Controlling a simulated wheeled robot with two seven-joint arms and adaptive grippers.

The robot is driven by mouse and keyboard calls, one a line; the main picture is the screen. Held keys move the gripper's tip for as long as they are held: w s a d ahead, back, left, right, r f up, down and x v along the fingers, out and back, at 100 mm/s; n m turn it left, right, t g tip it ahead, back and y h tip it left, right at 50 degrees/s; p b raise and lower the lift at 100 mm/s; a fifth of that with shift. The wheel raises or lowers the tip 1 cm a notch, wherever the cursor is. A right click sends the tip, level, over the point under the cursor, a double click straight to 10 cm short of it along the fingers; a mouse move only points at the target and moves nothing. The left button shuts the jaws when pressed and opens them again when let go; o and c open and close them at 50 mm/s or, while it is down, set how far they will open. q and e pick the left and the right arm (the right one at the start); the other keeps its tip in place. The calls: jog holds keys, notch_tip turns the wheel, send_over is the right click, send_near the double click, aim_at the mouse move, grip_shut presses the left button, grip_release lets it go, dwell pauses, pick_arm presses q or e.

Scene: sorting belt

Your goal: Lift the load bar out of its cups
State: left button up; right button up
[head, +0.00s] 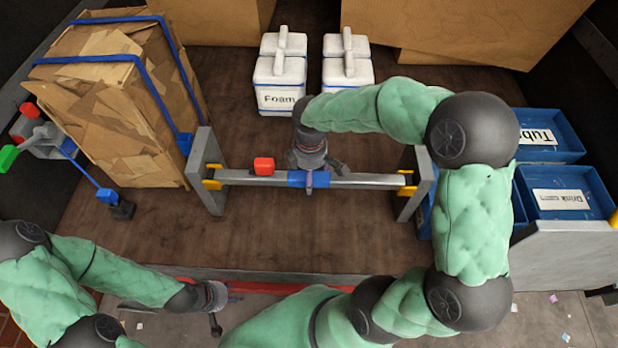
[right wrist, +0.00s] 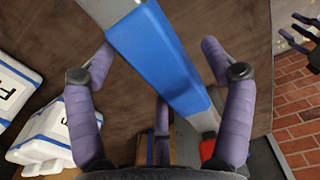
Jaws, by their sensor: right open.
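The load bar (head: 352,180) is a long grey bar with a blue band (head: 300,179) at its middle. It lies level across two grey stands, its ends at the yellow cups (head: 211,177). A red block (head: 264,166) sits on it left of the band. My right gripper (head: 312,172) is over the blue band, fingers spread. In the right wrist view the band (right wrist: 160,60) passes between its open purple fingers (right wrist: 160,65); I cannot tell whether they touch it. My left gripper (head: 222,311) is open and empty at the lower left, well apart from the bar.
A strapped brown carton (head: 115,105) stands left of the bar. White foam containers (head: 279,78) stand behind it. Blue bins (head: 562,190) are at the right. My right arm passes over the right stand. The brown floor (head: 270,230) in front of the bar is clear.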

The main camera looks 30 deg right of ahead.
jog(key=c, duration=1.6)
jog(key=shift+w+r, duration=0.1)
grip_shut()
